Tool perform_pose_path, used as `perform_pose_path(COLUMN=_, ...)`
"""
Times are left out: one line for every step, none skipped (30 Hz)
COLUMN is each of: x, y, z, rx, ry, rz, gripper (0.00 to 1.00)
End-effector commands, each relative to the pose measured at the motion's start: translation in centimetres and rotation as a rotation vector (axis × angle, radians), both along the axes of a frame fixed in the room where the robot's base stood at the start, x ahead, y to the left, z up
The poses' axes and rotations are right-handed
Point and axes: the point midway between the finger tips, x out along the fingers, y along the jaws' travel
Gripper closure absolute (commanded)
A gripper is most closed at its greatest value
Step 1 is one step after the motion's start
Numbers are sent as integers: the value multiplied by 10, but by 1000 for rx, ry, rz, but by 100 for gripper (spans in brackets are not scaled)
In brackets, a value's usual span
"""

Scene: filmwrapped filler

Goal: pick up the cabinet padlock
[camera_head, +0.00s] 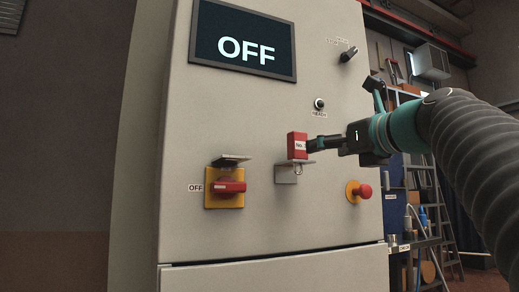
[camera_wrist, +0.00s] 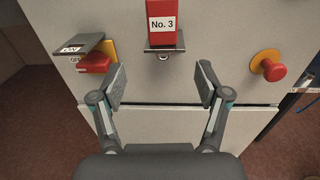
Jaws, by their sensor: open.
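The red cabinet padlock (camera_head: 297,139) sits upright on a small grey bracket (camera_head: 286,175) on the cabinet front. Its shackle shows below the bracket's ledge. In the wrist view the padlock (camera_wrist: 161,37) is at the top centre with a white "No. 3" label, and its upper part is cut off by the frame. My gripper (camera_head: 319,142) is close to the padlock's right side in the head view. In the wrist view my gripper (camera_wrist: 162,82) is open and empty, its fingers wide apart, with the padlock beyond them, centred between their lines.
A red rotary switch (camera_head: 228,187) on a yellow plate, marked OFF, has a ledge above it. A red mushroom button (camera_head: 363,191) is to the right. A screen (camera_head: 243,40) reads OFF. Shelves and a ladder (camera_head: 428,190) stand behind at right.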

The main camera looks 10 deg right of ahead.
Motion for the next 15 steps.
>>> perform_pose_path(x=9, y=4, z=0, rx=1, ry=1, rz=5, gripper=25)
perform_pose_path(x=13, y=6, z=0, rx=0, ry=1, rz=5, gripper=25)
perform_pose_path(x=19, y=8, z=0, rx=0, ry=0, rz=4, gripper=25)
perform_pose_path(x=23, y=10, z=0, rx=0, ry=1, rz=5, gripper=25)
perform_pose_path(x=27, y=12, z=0, rx=-1, ry=1, rz=4, gripper=25)
perform_pose_path(x=33, y=13, z=0, rx=0, ry=1, rz=3, gripper=25)
perform_pose_path(x=36, y=15, z=0, rx=0, ry=1, rz=4, gripper=25)
perform_pose_path(x=39, y=16, z=0, rx=-1, ry=1, rz=3, gripper=25)
perform_pose_path(x=43, y=17, z=1, rx=-2, ry=0, rz=2, gripper=25)
perform_pose_path(x=44, y=18, z=1, rx=-3, ry=-1, rz=1, gripper=25)
perform_pose_path(x=46, y=19, z=1, rx=-3, ry=-1, rz=1, gripper=25)
perform_pose_path(x=47, y=19, z=1, rx=-2, ry=-1, rz=1, gripper=25)
perform_pose_path(x=48, y=19, z=1, rx=-2, ry=-1, rz=0, gripper=25)
perform_pose_path(x=50, y=19, z=0, rx=-2, ry=-1, rz=0, gripper=25)
perform_pose_path(x=53, y=20, z=0, rx=-2, ry=0, rz=1, gripper=25)
